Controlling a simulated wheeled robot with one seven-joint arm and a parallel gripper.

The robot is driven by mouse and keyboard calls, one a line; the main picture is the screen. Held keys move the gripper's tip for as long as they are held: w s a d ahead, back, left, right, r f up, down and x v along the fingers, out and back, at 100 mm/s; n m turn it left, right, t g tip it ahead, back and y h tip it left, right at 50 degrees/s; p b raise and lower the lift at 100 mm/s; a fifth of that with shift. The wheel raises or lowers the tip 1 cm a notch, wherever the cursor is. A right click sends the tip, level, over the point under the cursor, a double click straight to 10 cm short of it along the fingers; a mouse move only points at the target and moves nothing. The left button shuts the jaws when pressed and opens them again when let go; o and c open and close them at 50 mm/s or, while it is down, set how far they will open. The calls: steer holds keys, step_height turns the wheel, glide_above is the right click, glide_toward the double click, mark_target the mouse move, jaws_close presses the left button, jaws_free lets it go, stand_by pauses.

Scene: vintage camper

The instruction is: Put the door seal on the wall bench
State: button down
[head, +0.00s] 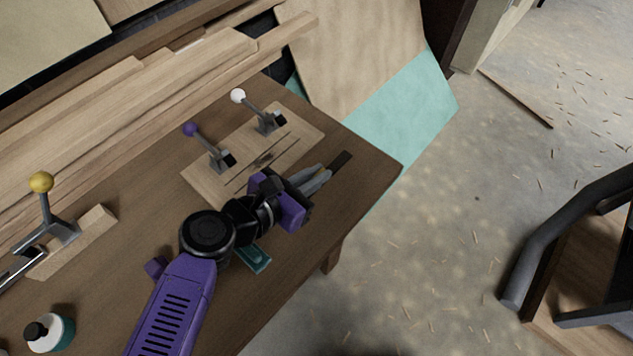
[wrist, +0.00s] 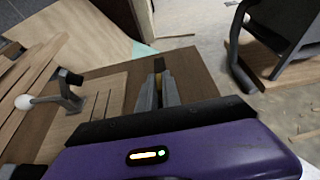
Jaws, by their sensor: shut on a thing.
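My gripper (head: 325,175) is shut on a short dark strip (head: 341,160), which looks like the door seal, over the right end of a brown wooden bench (head: 365,180). The strip sticks out past the fingertips. I cannot tell if it touches the bench top. In the wrist view my gripper (wrist: 159,78) points at the bench's far end, and its fingers hide most of the strip. This bench has planks along its back; I cannot tell whether it is the wall bench.
A board with two toggle clamps, purple-tipped (head: 190,129) and white-tipped (head: 238,96), lies beside my gripper. A yellow-knobbed clamp (head: 41,182) and a bottle (head: 50,332) stand at left. A teal piece (head: 254,259) lies under my arm. A dark curved frame (head: 540,240) stands at right; floor between is open.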

steer(key=shift+f, duration=1.9)
steer(key=c, duration=1.5)
jaws_free()
steer(key=shift+f, duration=0.1)
steer(key=shift+c, duration=0.2)
steer(key=shift+r, duration=0.2)
steer(key=b+v, duration=0.2)
steer(key=v, duration=1)
steer(key=shift+f, duration=0.1)
